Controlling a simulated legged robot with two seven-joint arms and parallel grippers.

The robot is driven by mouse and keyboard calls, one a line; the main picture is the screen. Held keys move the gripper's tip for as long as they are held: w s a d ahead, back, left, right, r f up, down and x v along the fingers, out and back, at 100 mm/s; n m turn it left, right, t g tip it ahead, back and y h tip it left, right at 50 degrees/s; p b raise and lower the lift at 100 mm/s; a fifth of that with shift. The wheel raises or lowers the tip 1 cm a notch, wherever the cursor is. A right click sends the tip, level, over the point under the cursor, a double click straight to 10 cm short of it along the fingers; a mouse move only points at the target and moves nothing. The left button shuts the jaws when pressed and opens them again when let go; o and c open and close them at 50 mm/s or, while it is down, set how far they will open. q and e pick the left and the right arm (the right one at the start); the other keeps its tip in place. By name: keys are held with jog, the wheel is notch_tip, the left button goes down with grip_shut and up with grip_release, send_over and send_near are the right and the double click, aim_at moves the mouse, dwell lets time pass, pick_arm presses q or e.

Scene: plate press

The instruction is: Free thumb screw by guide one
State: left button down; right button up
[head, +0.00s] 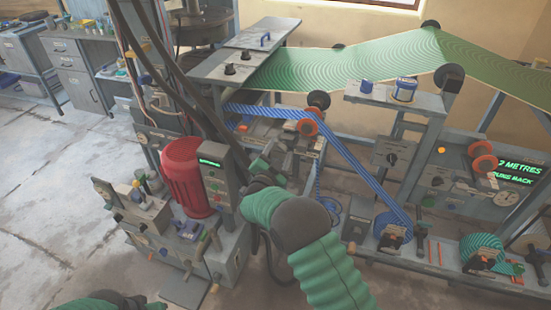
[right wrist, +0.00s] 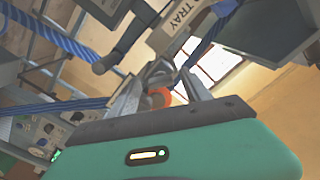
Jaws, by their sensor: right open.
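In the head view my right arm reaches up from the bottom, and its gripper (head: 272,162) is beside the blue patterned strip (head: 350,170) and the strip's orange guide rollers (head: 308,126). In the right wrist view the two fingers of my right gripper (right wrist: 160,80) stand apart. A grey rounded knob-like part (right wrist: 158,72) shows between them, with an orange piece (right wrist: 160,97) just behind. I cannot tell whether this part is the thumb screw, or whether the fingers touch it. No guide number is readable. Only part of my left arm shows at the bottom left.
A red motor-like cylinder (head: 188,178) and a control box (head: 216,182) stand left of my right gripper. A wide green web (head: 350,58) runs across the back. In the right wrist view a sign reading TRAY (right wrist: 188,14) hangs close above the fingers. Open floor lies at the left.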

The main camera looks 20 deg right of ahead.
jog(key=v, duration=1.6)
jog(key=shift+a+p, duration=0.3)
jog(key=shift+p, duration=0.15)
jog(key=shift+s+f, duration=0.1)
jog(key=shift+s, duration=0.05)
notch_tip(320, 180, up, 5)
jog(key=w+n+g+y+p, duration=0.1)
jog(key=n+g+y+p, duration=0.1)
jog(key=n+y+p, duration=0.45)
jog(key=s+d+n+g+y+p, duration=0.1)
jog(key=s+d+n+g, duration=0.1)
jog(key=s, duration=0.7)
jog(key=s+d+n+g+y+p, duration=0.1)
jog(key=s+d+n+g+p, duration=0.1)
jog(key=s+g, duration=0.3)
jog(key=s+d+n+g+y+p, duration=0.1)
jog(key=s+d+n+g+p, duration=0.1)
jog(key=s, duration=1.1)
jog(key=shift+s+d+f+n+g, duration=0.3)
jog(key=shift+d+n+g, duration=0.45)
jog(key=shift+d, duration=0.2)
jog(key=shift+d+y, duration=0.2)
jog(key=shift+y, duration=0.05)
